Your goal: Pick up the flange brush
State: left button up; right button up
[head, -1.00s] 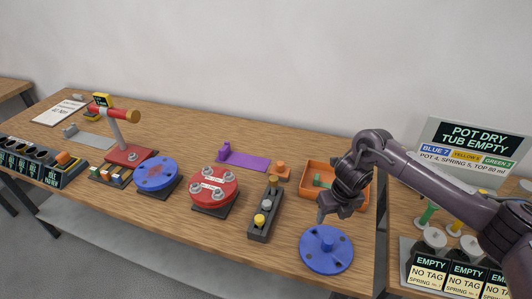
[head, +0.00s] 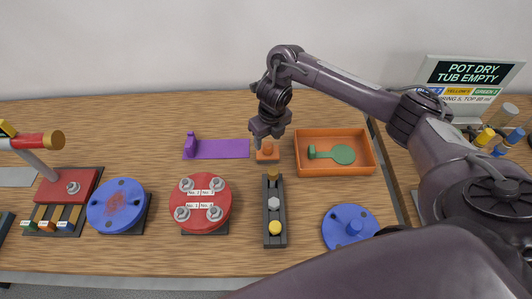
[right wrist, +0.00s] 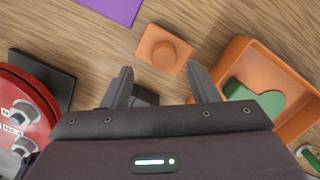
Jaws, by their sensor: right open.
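A small orange block with a round knob (head: 267,153), which I take to be the flange brush, stands on the wooden table left of the orange tray. My right gripper (head: 268,136) hangs above it, pointing down and partly hiding its back edge. In the right wrist view the orange block (right wrist: 163,50) lies just beyond the open fingers of my right gripper (right wrist: 161,80), roughly centred between them. The fingers look apart from it, and nothing is held. My left gripper is out of view.
The orange tray (head: 302,169) holds a green paddle-shaped tool (head: 342,154). A purple bracket (head: 222,149) lies left of the block. A dark rack (head: 275,212) stands in front, with a red disc (head: 201,203) to its left and a blue disc (head: 350,229) to its right.

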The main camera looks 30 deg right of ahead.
aim_at(267, 144)
jog(key=f, duration=0.3)
jog(key=w+f+p, duration=0.1)
jog(key=shift+d+f, duration=0.25)
jog(key=shift+f, duration=0.15)
jog(key=c, duration=1.1)
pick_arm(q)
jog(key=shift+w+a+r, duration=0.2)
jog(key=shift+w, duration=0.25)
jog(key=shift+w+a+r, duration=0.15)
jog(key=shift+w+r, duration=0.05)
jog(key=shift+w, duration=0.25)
